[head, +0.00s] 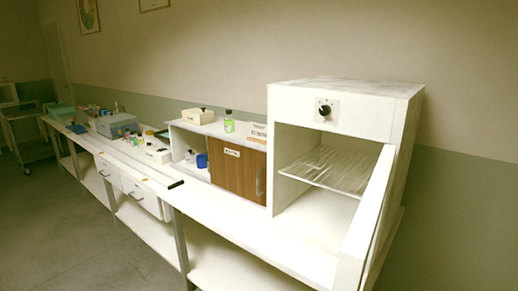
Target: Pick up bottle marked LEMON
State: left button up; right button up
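A small bottle with a bright green label and a dark cap (229,123) stands upright on top of the low white cabinet (205,131). Its label is too small to read, so I cannot tell whether it is marked LEMON. A blue container (201,161) and a pale bottle beside it (191,157) stand in the cabinet's open left side. Other small items farther along the bench are too small to identify. Neither of my grippers is in view.
A white oven-like box (345,100) with a wire rack (328,170) and an open door stands on the right. A brown sliding door (237,169) covers the cabinet's right half. A white sign (257,132) and a cream box (198,116) sit on top. The bench front (215,205) is clear.

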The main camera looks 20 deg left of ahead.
aim_at(140, 140)
jog(key=j+z, duration=0.45)
jog(key=j, duration=2.45)
jog(key=j+z, duration=0.1)
jog(key=j, duration=1.2)
jog(key=j+z, duration=0.1)
jog(key=j, duration=1.2)
jog(key=k+j+z, duration=0.15)
jog(key=j, duration=1.15)
jog(key=j+z, duration=0.15)
jog(key=j, duration=0.6)
jog(key=j+z, duration=0.2)
jog(key=j, duration=0.5)
jog(key=k+j+z, duration=0.15)
jog(key=j, duration=0.55)
jog(key=j+z, duration=0.3)
jog(key=j, duration=0.15)
jog(key=k+j+z, duration=0.1)
jog(key=j+z, duration=0.25)
jog(key=j+u, duration=0.2)
jog(key=u, duration=0.15)
jog(key=i+j+u, duration=0.15)
jog(key=u, duration=0.2)
jog(key=i+u, duration=0.1)
jog(key=u, duration=0.35)
jog(key=j+u, duration=0.1)
jog(key=u, duration=0.3)
jog(key=i+u, duration=0.15)
jog(key=u, duration=0.3)
